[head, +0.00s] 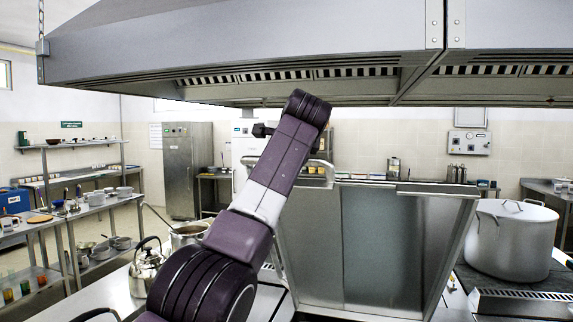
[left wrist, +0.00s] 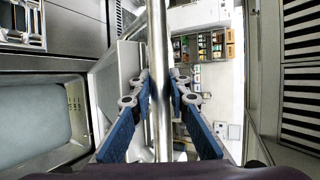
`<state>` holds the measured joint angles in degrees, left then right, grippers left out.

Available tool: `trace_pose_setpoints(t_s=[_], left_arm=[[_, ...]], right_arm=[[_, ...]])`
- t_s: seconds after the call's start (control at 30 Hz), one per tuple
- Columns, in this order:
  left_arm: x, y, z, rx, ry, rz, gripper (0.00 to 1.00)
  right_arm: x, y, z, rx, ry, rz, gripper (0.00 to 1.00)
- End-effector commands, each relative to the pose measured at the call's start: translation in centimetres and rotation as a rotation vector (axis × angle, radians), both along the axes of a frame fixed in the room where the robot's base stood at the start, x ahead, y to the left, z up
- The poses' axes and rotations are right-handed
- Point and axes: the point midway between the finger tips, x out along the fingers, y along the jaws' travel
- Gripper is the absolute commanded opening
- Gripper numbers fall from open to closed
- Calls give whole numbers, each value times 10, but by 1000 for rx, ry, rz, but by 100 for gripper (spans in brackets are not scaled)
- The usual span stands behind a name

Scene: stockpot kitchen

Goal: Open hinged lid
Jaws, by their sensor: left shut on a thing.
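The hinged lid (head: 375,245) is a large steel panel in the middle of the head view. It stands raised and steeply tilted. A bar handle (head: 318,178) shows near its upper left corner. In the left wrist view, the metal bar of the handle (left wrist: 158,60) runs between the blue-padded fingers of my left gripper (left wrist: 160,88), which is shut on it. In the head view my left arm covers most of that gripper. My right gripper is in neither view. A steel basin (left wrist: 35,125) shows at the left of the wrist view.
A steel extractor hood (head: 250,55) hangs low above the lid and my arm. A big lidded stockpot (head: 510,240) stands to the right. A kettle (head: 146,268) and an open pot (head: 188,234) stand to the left. Shelves (head: 85,205) line the left side.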

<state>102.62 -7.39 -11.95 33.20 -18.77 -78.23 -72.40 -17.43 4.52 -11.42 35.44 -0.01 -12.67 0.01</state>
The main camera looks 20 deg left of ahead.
Motion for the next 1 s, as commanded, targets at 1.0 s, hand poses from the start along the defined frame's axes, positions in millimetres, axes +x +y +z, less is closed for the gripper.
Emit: trace_pose_setpoints(t_s=[1.0], left_arm=[[-16, -8, 8, -2, -2, -1, 34]], right_arm=[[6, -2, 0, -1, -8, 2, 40]])
